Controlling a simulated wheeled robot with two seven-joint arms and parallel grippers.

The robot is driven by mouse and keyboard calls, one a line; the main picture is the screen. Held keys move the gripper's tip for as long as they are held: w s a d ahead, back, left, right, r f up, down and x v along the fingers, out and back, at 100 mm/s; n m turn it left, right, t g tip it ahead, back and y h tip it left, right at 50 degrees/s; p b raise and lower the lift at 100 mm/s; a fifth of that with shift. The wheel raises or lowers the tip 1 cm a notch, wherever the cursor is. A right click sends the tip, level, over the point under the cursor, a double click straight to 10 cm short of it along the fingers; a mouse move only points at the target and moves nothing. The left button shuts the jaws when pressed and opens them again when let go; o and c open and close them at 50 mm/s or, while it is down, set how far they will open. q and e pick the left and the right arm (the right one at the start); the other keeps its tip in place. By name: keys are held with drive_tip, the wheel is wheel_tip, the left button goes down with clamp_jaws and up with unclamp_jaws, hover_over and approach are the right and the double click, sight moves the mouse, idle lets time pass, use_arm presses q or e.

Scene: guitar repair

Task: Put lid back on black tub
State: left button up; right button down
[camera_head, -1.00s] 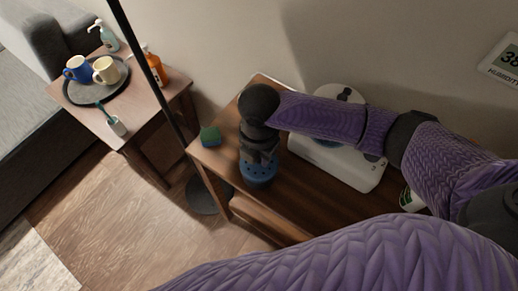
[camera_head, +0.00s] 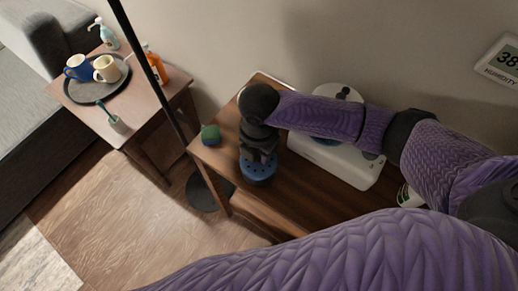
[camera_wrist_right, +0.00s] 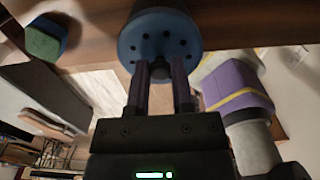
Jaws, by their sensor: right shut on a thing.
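A round blue lid (camera_head: 258,172) with a ring of small dark holes shows below my right gripper (camera_head: 262,157), near the left end of the wooden table. In the right wrist view, the lid (camera_wrist_right: 160,42) fills the top middle, and the two fingers of my right gripper (camera_wrist_right: 161,78) are closed on its small dark knob. I cannot make out the black tub for certain; the lid and gripper cover the place beneath. I cannot tell whether the lid touches anything below. My left gripper is out of view.
A green and blue sponge (camera_head: 210,134) lies left of the lid on the wooden table (camera_head: 290,205). A white device (camera_head: 340,160) stands behind my right forearm. A dark pole (camera_head: 150,75) rises left of the table. A side table holds a tray (camera_head: 85,95) with mugs.

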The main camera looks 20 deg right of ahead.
idle(0.4)
drive_tip(key=shift+p, duration=0.4)
drive_tip(key=shift+f, duration=0.15)
idle(0.5)
drive_tip(key=shift+p, duration=0.55)
idle(0.3)
unclamp_jaws()
idle(0.4)
